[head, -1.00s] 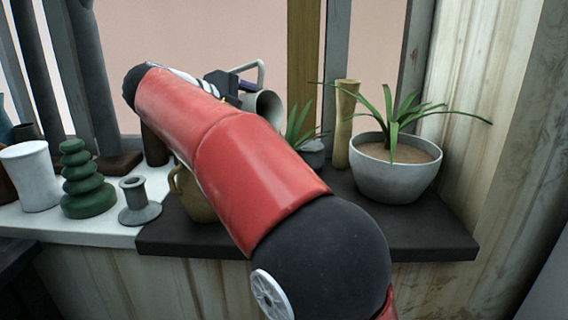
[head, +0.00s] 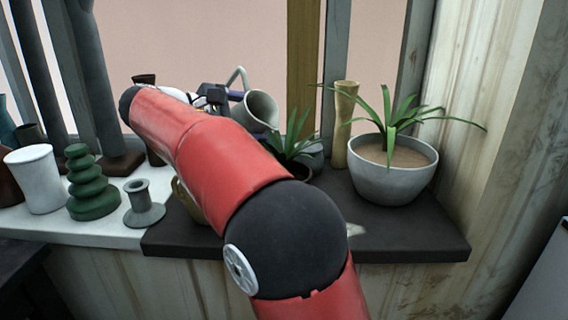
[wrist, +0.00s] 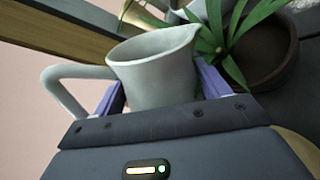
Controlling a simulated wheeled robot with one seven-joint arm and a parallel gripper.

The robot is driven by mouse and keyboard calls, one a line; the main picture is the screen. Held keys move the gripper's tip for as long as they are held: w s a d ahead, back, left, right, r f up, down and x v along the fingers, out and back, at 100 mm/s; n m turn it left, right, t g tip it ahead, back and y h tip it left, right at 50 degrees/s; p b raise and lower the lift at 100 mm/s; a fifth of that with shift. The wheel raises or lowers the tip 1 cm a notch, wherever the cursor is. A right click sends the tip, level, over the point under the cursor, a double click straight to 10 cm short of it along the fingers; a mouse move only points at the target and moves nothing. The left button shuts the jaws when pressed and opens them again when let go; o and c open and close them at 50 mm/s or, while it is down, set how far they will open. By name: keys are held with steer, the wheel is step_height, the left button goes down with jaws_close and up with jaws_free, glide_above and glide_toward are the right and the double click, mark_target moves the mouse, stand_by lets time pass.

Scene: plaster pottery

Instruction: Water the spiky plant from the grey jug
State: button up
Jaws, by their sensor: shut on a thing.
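The grey jug (head: 262,108) is held above the sill in the head view, tilted with its mouth to the right and its handle at upper left. In the wrist view the jug (wrist: 155,75) sits between the purple fingers of my gripper (wrist: 160,92), shut on its body. Its lip is close to a plant with long pointed leaves (wrist: 225,40) in a dark brown pot (wrist: 270,60). In the head view that plant (head: 290,145) is below and right of the jug, its pot partly hidden by my arm. No water is visible.
Another long-leaved plant stands in a pale grey bowl (head: 390,186) at right, beside a tan vase (head: 343,125). A brownish pot (head: 184,200) is mostly behind my arm. A grey candlestick (head: 142,208), green stacked piece (head: 88,185) and white cup (head: 37,180) stand at left.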

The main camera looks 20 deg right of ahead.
steer(key=shift+r, duration=0.45)
steer(key=shift+r, duration=0.15)
stand_by(0.6)
